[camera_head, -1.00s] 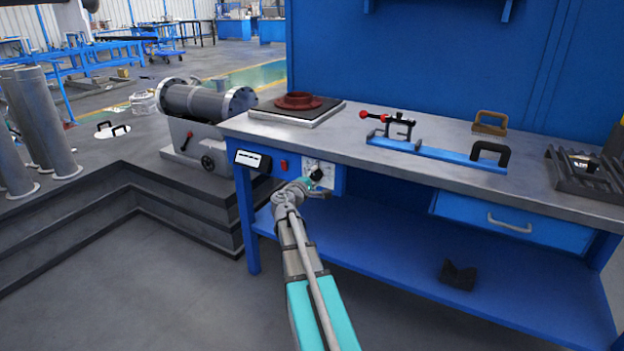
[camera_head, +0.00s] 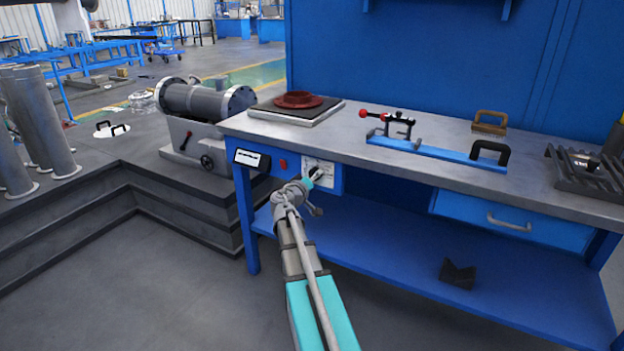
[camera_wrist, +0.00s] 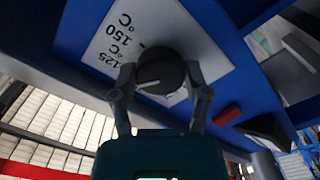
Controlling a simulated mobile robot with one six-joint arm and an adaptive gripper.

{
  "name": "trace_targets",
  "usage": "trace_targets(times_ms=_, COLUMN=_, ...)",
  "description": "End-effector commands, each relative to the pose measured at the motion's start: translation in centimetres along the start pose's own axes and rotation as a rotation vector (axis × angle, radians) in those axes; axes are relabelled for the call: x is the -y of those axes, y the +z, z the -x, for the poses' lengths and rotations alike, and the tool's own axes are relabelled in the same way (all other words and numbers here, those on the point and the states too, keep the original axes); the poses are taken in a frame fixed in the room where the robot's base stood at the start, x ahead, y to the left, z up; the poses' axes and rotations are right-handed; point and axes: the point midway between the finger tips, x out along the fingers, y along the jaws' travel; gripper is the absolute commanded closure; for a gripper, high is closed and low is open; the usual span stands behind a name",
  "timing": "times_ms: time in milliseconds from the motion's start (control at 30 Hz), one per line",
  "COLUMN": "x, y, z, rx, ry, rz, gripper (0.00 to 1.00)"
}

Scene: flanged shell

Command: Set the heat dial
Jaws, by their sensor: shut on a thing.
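The heat dial is a round black knob (camera_wrist: 160,75) with a pale pointer line, on a white scale plate (camera_wrist: 115,35) in the wrist view. The plate shows 125 °C and 150 °C markings, upside down here. My gripper (camera_wrist: 160,92) has one finger on each side of the knob and is shut on it. The pointer runs toward the left of the knob, tilted in this view. In the head view the scale plate (camera_head: 328,180) sits on the blue front panel of the bench, and my gripper (camera_head: 316,174) reaches it, partly hiding the dial.
A red button (camera_head: 283,164) and a display (camera_head: 252,159) are left of the dial. Above, a hot plate (camera_head: 297,112) carries a dark red flanged ring (camera_head: 299,100). A blue clamp bar (camera_head: 437,152) lies on the bench top. A drawer (camera_head: 512,222) is at the right.

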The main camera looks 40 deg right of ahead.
Motion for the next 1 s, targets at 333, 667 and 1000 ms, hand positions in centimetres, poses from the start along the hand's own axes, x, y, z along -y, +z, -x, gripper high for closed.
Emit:
trace_targets(times_ms=333, x=-0.30, y=0.24, z=-0.05, rx=0.006, ry=0.010, rz=-0.326, gripper=0.87)
trace_targets(times_ms=667, x=-0.29, y=0.20, z=-0.07, rx=0.003, ry=0.012, rz=-0.638, gripper=0.87)
trace_targets(times_ms=1000, x=-0.30, y=0.17, z=-0.08, rx=0.001, ry=0.013, rz=-0.953, gripper=0.87)
